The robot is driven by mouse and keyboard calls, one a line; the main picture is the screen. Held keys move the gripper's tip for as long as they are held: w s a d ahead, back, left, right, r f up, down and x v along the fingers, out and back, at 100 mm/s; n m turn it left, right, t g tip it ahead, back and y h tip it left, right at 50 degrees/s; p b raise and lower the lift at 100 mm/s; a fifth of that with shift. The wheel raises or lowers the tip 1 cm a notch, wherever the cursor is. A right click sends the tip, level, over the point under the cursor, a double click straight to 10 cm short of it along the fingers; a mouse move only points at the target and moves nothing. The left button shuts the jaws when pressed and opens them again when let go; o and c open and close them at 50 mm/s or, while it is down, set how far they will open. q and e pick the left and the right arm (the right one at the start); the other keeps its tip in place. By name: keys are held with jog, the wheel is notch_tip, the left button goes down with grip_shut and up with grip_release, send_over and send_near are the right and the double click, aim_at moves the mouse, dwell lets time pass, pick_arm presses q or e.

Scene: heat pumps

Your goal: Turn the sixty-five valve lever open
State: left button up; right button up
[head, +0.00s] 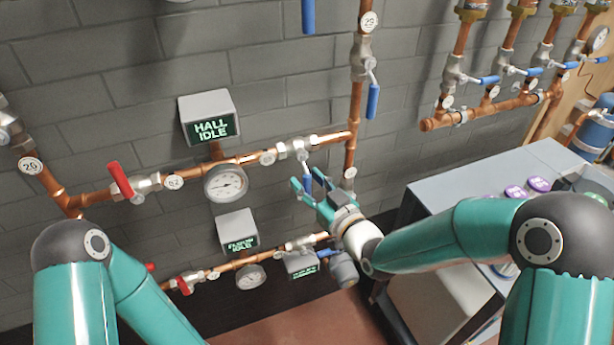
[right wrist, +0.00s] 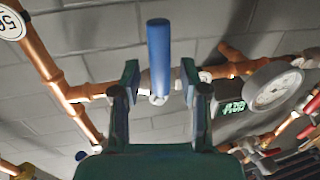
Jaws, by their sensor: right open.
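A silver valve (head: 298,147) sits on the upper horizontal copper pipe in the head view, beside the vertical pipe. Its blue lever (head: 307,183) hangs down, across the pipe. My right gripper (head: 303,190) is open around the lever's lower part. In the right wrist view the blue lever (right wrist: 158,58) stands between the two spread fingers of my right gripper (right wrist: 160,85), with gaps on both sides. I cannot read a sixty-five tag; a small tag (head: 267,158) by the valve is illegible. My left gripper is out of view; only its arm shows.
A red lever valve (head: 121,180) and a gauge (head: 226,183) are left on the same pipe, below the HALL IDLE display (head: 210,117). Another blue lever (head: 373,101) hangs above right. A lower pipe runs beneath. A grey cabinet (head: 500,180) stands at the right.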

jog(key=shift+w+a, duration=0.2)
jog(key=shift+w, duration=0.1)
jog(key=shift+c, duration=0.3)
grip_shut()
